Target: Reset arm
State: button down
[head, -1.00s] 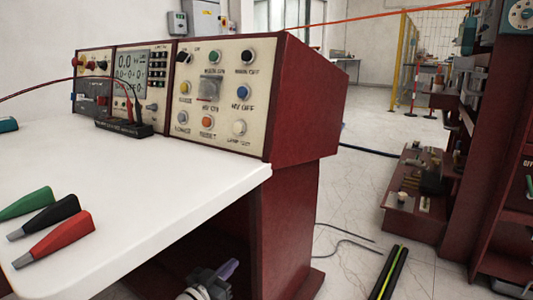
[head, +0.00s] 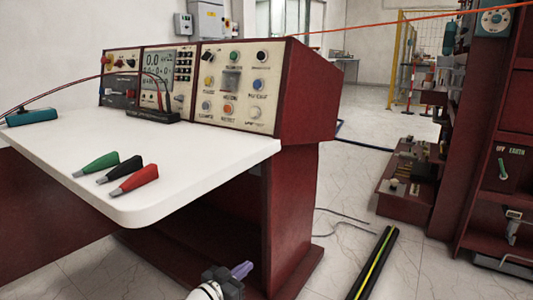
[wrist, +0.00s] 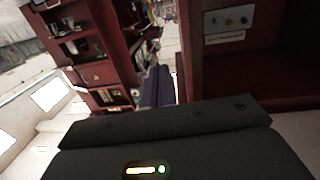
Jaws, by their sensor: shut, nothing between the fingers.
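My gripper (head: 243,269) shows at the bottom of the head view, low in front of the desk's red side panel. Its bluish-purple fingers are together and hold nothing. Part of my white arm shows just below it, cut off by the frame edge. In the wrist view my dark gripper body fills the bottom, with the bluish fingers (wrist: 156,87) pointing away, close together and empty.
A red control desk (head: 305,100) with a white top (head: 200,165) stands at left and centre. Green, black and red clips (head: 134,180) lie on the top. A black-and-yellow floor strip (head: 374,265) and red shelving (head: 470,150) are at right, with open floor between.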

jog(key=s+d+f+m+g, duration=0.1)
jog(key=d+f+g, duration=0.25)
jog(key=d, duration=0.35)
jog(key=s+d+f+m+g, duration=0.1)
jog(key=d+f+g, duration=0.1)
jog(key=d+g, duration=0.35)
jog(key=s+d+f+g+y, duration=0.4)
jog(key=s+d+y, duration=0.1)
jog(key=s+d, duration=0.3)
jog(key=s+d+r+n+t+y, duration=0.1)
jog(key=s+r+n+t+y, duration=0.65)
jog(key=s+r, duration=1.35)
notch_tip(320, 180, up, 15)
jog(key=n+g+h+p, duration=0.1)
jog(key=g+p, duration=0.1)
jog(key=p, duration=1.1)
jog(key=shift+w+f+n+g+h, duration=0.2)
jog(key=shift+w+n+g+h, duration=0.15)
